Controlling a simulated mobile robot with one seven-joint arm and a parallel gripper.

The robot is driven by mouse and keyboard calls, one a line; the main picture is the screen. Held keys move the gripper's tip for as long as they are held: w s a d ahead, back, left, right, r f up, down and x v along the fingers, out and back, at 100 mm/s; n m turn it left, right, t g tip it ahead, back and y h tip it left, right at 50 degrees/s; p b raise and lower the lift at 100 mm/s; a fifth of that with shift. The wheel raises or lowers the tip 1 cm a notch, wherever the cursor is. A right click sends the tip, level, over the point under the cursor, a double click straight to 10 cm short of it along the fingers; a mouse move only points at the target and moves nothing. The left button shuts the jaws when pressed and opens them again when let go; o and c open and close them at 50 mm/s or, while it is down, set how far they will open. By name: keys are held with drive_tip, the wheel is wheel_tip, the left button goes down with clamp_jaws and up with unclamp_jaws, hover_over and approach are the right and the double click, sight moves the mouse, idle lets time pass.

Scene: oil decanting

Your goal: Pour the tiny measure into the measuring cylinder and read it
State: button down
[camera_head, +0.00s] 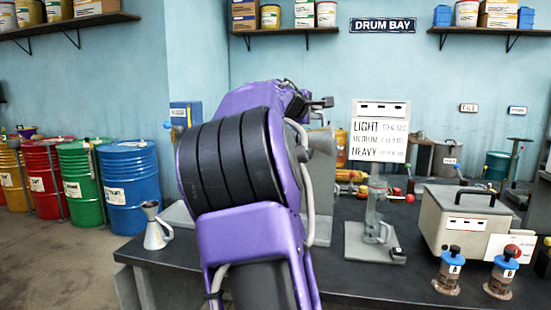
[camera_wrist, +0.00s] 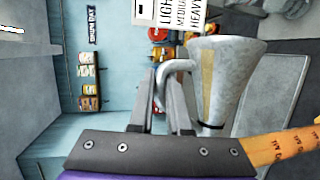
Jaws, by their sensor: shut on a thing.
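A small grey metal measure (camera_wrist: 228,80) with a flared mouth fills the right of the wrist view. My gripper (camera_wrist: 162,88) is shut on its curved handle (camera_wrist: 178,66). The clear measuring cylinder (camera_head: 375,207) stands upright on a grey base (camera_head: 368,247) on the dark bench, below and to the right of the measure in the picture. I see no stream between them. The measure's inside and the cylinder's level cannot be made out.
A metal jug (camera_head: 155,227) stands at the bench's left end. A beige box (camera_head: 466,218) and two small bottles, A (camera_head: 449,270) and B (camera_head: 502,272), stand to the right. A LIGHT/MEDIUM/HEAVY board (camera_head: 380,132) stands behind. The bench (camera_head: 350,287) is clear at the front.

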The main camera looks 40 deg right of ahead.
sight(331, 139)
drive_tip(key=shift+w+a+r+n+h, duration=0.25)
drive_tip(key=shift+r+n+h, duration=0.05)
drive_tip(key=shift+r, duration=0.05)
drive_tip(key=s+d+f+m, duration=0.1)
drive_tip(key=s+d+f+m+y+p, duration=0.1)
drive_tip(key=f, duration=0.1)
drive_tip(key=shift+s+d+m+y+p, duration=0.2)
drive_tip(key=shift+s+m+y+p, duration=0.1)
drive_tip(key=shift+s, duration=0.05)
drive_tip(key=f, duration=0.1)
drive_tip(key=f+m, duration=0.1)
drive_tip(key=d+f+y, duration=0.1)
drive_tip(key=shift+s+f+m+t, duration=0.35)
drive_tip(key=shift+s+m+t, duration=0.05)
drive_tip(key=shift+w+a+f, duration=0.1)
drive_tip(key=shift+w+f, duration=0.05)
drive_tip(key=shift+f, duration=0.05)
drive_tip(key=shift+s+d+f+m+y+p, duration=0.3)
drive_tip(key=shift+f+y+p, duration=0.1)
drive_tip(key=shift+f+p, duration=0.15)
wheel_tip(331, 139, down, 14)
drive_tip(key=s+d+m+t+y+b, duration=0.2)
drive_tip(key=m+t+y+b, duration=0.2)
drive_tip(key=m+b, duration=0.3)
drive_tip(key=b, duration=0.4)
drive_tip(key=shift+d+f+b, duration=0.15)
drive_tip(key=shift+b, duration=0.15)
